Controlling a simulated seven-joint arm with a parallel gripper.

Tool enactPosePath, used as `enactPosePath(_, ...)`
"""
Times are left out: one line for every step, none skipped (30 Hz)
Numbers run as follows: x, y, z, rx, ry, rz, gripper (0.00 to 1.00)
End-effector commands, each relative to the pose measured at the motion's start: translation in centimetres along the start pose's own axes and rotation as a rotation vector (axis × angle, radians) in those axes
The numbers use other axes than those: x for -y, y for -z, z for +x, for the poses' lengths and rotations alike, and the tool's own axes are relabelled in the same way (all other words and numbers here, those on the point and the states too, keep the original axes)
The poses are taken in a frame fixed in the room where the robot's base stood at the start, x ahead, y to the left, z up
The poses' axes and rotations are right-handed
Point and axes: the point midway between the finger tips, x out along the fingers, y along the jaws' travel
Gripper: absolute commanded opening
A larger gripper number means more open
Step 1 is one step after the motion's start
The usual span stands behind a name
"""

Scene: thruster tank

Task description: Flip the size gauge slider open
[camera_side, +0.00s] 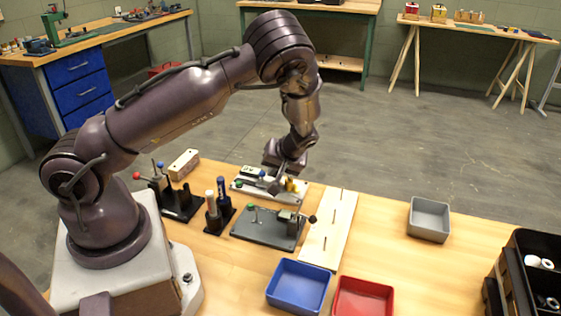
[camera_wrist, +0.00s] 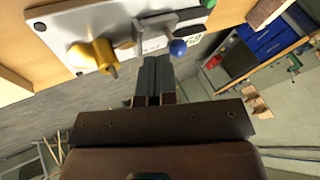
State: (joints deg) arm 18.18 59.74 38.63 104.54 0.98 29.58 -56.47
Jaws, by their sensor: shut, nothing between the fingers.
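A white panel (camera_side: 243,189) lies on the wooden table below my gripper (camera_side: 279,172). In the wrist view the panel (camera_wrist: 57,32) carries a grey slider-like piece (camera_wrist: 155,24) with a blue ball knob (camera_wrist: 178,47), which looks like the size gauge slider. A yellow knob (camera_wrist: 97,54) sits to its left and a green button (camera_wrist: 208,3) to its upper right. The fingers of my gripper (camera_wrist: 156,60) are together and empty, close to the grey piece and just left of the blue knob. I cannot tell whether they touch it.
A dark plate with a clamp (camera_side: 266,228) lies just in front of the panel. Black stands with posts (camera_side: 219,213) stand to the left. A slotted board (camera_side: 330,230) lies to the right. Blue (camera_side: 298,287), red (camera_side: 362,298) and grey (camera_side: 429,219) bins stand on the table, with free surface around the grey one.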

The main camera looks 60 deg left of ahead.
Motion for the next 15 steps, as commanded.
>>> enactPosePath(0.02,-0.02,0.42,0.001,0.001,0.000,0.00)
enactPosePath(0.01,-0.01,0.59,0.001,0.000,0.000,0.00)
enactPosePath(0.01,-0.01,0.75,0.001,0.000,0.000,0.00)
enactPosePath(0.01,-0.01,0.83,0.001,-0.001,0.000,0.00)
enactPosePath(0.00,-0.01,0.89,0.001,-0.001,0.000,0.00)
enactPosePath(0.00,-0.02,0.92,0.000,-0.001,0.000,0.00)
enactPosePath(0.00,-0.02,0.92,0.000,-0.001,0.000,0.00)
enactPosePath(-0.01,-0.02,0.92,0.000,-0.001,0.000,0.00)
enactPosePath(-0.01,-0.02,0.91,0.000,-0.001,0.000,0.00)
enactPosePath(0.00,-0.02,0.90,0.000,-0.001,0.000,0.00)
enactPosePath(0.00,-0.02,0.90,0.000,-0.001,0.000,0.00)
enactPosePath(0.00,-0.01,0.89,0.000,-0.001,0.000,0.00)
enactPosePath(0.00,-0.01,0.89,0.000,-0.001,0.000,0.00)
enactPosePath(0.04,-0.01,0.91,0.001,-0.001,0.000,0.00)
enactPosePath(0.21,0.03,0.99,0.001,0.000,-0.001,0.00)
